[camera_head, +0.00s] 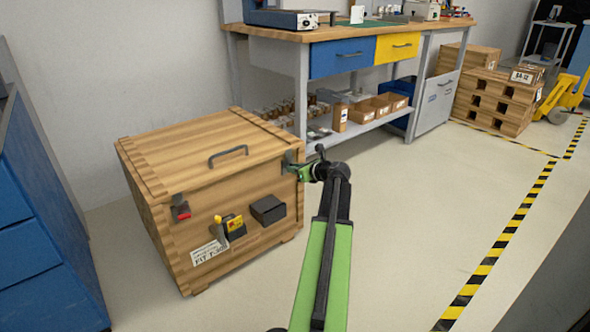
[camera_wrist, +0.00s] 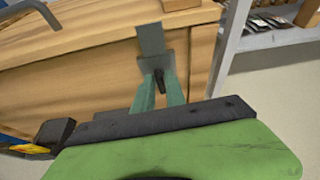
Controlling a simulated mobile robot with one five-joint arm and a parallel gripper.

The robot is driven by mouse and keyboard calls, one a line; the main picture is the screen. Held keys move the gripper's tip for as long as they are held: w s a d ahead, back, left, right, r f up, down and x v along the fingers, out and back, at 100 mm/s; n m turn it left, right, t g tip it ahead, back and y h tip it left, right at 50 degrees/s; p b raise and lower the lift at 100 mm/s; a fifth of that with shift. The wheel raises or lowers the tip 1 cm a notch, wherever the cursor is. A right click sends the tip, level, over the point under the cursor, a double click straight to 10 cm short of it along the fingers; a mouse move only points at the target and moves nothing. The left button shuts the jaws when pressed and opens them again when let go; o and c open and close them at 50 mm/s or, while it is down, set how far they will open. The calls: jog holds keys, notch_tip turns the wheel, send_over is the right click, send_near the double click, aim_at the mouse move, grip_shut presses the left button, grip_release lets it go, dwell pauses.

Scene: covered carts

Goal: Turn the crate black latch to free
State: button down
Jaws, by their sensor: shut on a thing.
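The wooden crate (camera_head: 225,205) stands on the floor at left with its lid down, a grey handle (camera_head: 228,153) near the lid's front edge. At its front right corner is the black latch (camera_wrist: 159,79), with a grey plate (camera_wrist: 151,40) above it reaching the lid edge. My gripper (camera_head: 297,171) is at this corner. In the wrist view its green fingers (camera_wrist: 160,92) are closed around the latch's dark lever, which points down towards me. In the head view the gripper mostly hides the latch. A second latch with a red lever (camera_head: 183,211) is at the front left.
The crate front also carries a dark box (camera_head: 268,210), a yellow-tagged fitting (camera_head: 235,226) and a white label (camera_head: 208,252). A workbench (camera_head: 345,35) stands behind, blue drawers (camera_head: 45,230) at left. The floor (camera_head: 420,220) to the right is clear.

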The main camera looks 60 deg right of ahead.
jog(key=n+h+b, duration=0.1)
jog(key=n, duration=0.1)
jog(key=n+h+b, duration=0.1)
jog(key=n, duration=0.1)
jog(key=n+h+b, duration=0.1)
jog(key=n+h, duration=0.1)
jog(key=shift+w+a+f+g, duration=0.15)
jog(key=shift+w+a+g, duration=0.15)
dwell(0.8)
jog(key=c, duration=1.5)
grip_release()
